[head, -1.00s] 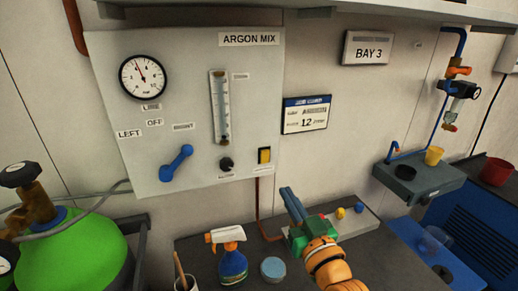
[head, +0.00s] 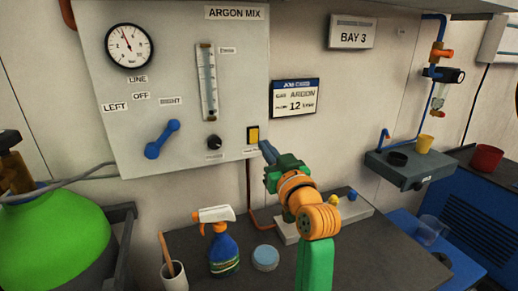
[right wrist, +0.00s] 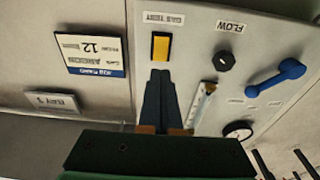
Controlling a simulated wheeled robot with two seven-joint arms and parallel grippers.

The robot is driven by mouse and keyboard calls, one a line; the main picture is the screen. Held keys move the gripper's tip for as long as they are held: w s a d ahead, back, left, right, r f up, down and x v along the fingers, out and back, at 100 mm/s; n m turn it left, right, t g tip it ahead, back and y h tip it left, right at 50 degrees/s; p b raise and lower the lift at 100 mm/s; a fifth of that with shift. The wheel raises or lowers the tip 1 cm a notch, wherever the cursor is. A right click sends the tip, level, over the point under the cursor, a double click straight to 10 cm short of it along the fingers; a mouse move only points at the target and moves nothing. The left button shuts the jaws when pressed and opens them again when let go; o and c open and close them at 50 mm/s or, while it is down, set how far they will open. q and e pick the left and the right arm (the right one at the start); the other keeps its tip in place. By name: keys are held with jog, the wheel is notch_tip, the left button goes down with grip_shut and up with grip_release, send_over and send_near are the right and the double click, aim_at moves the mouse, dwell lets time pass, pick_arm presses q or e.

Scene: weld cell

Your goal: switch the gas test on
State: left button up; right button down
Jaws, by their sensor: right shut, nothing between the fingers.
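The gas test switch (head: 253,135) is a yellow rocker in a dark frame, low on the right of the grey ARGON MIX panel (head: 175,75). In the right wrist view the switch (right wrist: 160,47) sits beside its upside-down GAS TEST label (right wrist: 163,18). I cannot tell which way the rocker is set. My right gripper (head: 265,148) is shut and empty, its blue-grey fingertips just below and right of the switch. In the right wrist view the fingertips (right wrist: 160,74) point at the switch with a small gap in the picture; contact is not clear. My left gripper is out of view.
A black flow knob (head: 213,142) and a blue lever (head: 162,139) are left of the switch. A job card (head: 295,97) hangs to its right. A spray bottle (head: 222,250) and a round blue tin (head: 265,258) stand on the bench below. A green cylinder (head: 55,235) stands at left.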

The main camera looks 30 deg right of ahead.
aim_at(254, 131)
jog(key=x, duration=0.5)
jog(key=shift+w, duration=0.25)
